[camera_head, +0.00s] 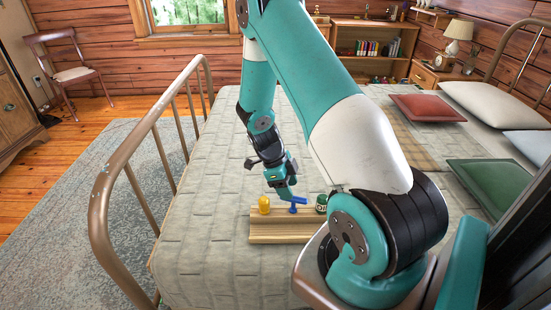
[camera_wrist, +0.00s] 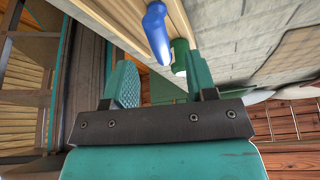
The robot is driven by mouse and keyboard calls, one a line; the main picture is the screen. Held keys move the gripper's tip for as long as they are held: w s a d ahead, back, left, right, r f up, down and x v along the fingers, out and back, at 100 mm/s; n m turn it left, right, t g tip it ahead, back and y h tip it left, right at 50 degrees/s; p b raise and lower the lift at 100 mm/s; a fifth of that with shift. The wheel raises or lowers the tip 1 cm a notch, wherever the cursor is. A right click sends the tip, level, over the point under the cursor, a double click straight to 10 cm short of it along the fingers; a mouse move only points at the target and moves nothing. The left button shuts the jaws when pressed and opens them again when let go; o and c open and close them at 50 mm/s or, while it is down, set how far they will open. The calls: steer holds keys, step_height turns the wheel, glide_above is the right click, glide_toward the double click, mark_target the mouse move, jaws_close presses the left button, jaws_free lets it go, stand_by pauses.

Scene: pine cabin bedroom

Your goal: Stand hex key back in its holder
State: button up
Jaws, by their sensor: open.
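A blue T-shaped handle (camera_head: 299,201), which looks like the hex key, is at the wooden holder (camera_head: 262,239) on the bed. Whether its shaft sits in the holder or it lies on top, I cannot tell. My gripper (camera_head: 286,194) is just left of and behind the blue handle in the head view. In the wrist view my gripper (camera_wrist: 162,75) is open, with nothing between its fingers. The blue handle (camera_wrist: 157,32) is ahead of the fingertips, apart from them, and the wooden holder (camera_wrist: 112,22) runs beside it. Its shaft is hidden.
The bed's metal footboard (camera_head: 156,141) rises on the left. The quilt (camera_head: 193,232) is clear left of the holder.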

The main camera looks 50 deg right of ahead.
steer(key=v, duration=1.4)
